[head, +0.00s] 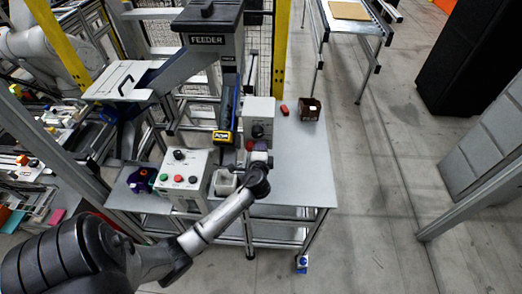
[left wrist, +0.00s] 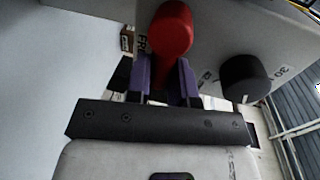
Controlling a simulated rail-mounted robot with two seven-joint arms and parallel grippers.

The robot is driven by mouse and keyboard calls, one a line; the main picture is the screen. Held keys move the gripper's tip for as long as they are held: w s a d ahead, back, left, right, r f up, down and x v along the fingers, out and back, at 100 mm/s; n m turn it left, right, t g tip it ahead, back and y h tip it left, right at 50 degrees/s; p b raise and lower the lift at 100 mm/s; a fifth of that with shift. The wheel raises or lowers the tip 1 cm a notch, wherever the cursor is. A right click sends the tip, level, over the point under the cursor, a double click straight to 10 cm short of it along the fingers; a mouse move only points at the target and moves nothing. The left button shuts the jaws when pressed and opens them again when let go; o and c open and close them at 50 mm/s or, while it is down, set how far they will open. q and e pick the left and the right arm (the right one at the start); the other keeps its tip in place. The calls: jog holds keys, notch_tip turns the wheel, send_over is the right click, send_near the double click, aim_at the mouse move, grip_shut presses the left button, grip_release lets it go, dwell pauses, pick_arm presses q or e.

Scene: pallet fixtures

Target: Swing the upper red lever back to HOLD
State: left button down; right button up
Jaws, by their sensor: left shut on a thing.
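The red lever (left wrist: 171,32) with a rounded knob shows at the top of the left wrist view, in front of a grey control box (left wrist: 220,40). My left gripper (left wrist: 166,80) has its two purple fingers on either side of the lever's stem, shut on it. In the head view the left gripper (head: 258,158) is at the front of the grey box (head: 260,112) on the table; the arm hides much of this spot. The lettering beside the lever is partly covered, and I cannot read the HOLD mark. My right gripper is not in view.
A black knob (left wrist: 244,78) sits right of the lever. The table's right part is clear.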

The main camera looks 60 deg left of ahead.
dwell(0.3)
pick_arm(q)
jog(key=c, duration=1)
grip_release()
jog(key=shift+s+d, duration=0.1)
jog(key=b+v, duration=0.1)
jog(key=v, duration=1.2)
jog(key=shift+s+d, duration=0.2)
jog(key=shift+d, duration=0.05)
jog(key=shift+r, duration=0.1)
